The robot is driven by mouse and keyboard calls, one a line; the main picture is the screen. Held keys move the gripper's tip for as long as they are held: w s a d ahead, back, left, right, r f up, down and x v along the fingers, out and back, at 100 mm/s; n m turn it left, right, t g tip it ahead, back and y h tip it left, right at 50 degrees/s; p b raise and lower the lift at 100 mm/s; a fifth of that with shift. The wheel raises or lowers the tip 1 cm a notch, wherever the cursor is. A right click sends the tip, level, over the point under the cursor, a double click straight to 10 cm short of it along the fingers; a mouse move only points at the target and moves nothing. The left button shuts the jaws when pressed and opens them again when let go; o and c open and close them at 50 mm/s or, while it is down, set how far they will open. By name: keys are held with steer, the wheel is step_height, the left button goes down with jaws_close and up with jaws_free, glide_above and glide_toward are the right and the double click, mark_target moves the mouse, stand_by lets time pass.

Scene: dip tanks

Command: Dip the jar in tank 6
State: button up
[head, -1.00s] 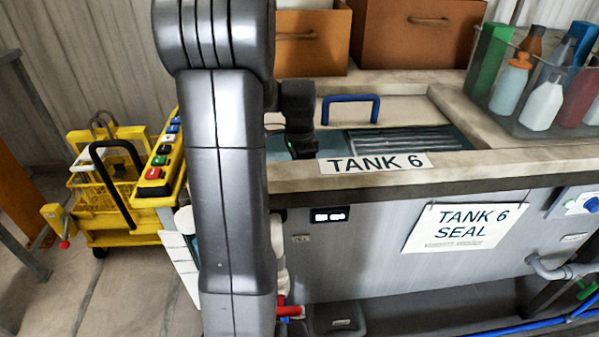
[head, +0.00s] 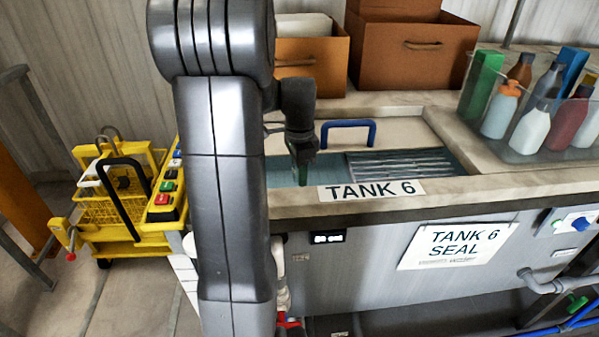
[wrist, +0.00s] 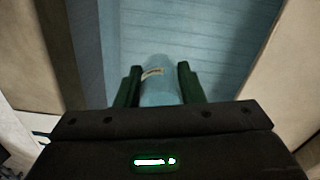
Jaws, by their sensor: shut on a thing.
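Tank 6 (head: 330,205) is the sunken basin behind the rim labelled "TANK 6" in the head view. Blue-grey liquid (head: 283,173) shows at its left and a ribbed grey part at its right. My gripper (head: 303,172) points down over the liquid at the left part of the tank. In the wrist view my gripper (wrist: 158,85) is shut on a pale blue jar (wrist: 158,88) with a small light label, between its green fingers. The tank's blue liquid (wrist: 195,40) fills the view beyond the jar. I cannot tell whether the jar touches the liquid. In the head view the jar is hidden.
A blue handle (head: 348,132) stands on the cover behind the opening. Brown boxes (head: 400,50) stand at the back. A clear bin (head: 530,110) of bottles is on the right ledge. A yellow cart (head: 110,190) with a button panel stands at the left.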

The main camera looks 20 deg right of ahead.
steer(key=shift+r+p, duration=1.5)
steer(key=shift+r, duration=0.7)
step_height(320, 180, up, 10)
steer(key=p, duration=0.5)
stand_by(0.6)
steer(key=shift+f, duration=0.1)
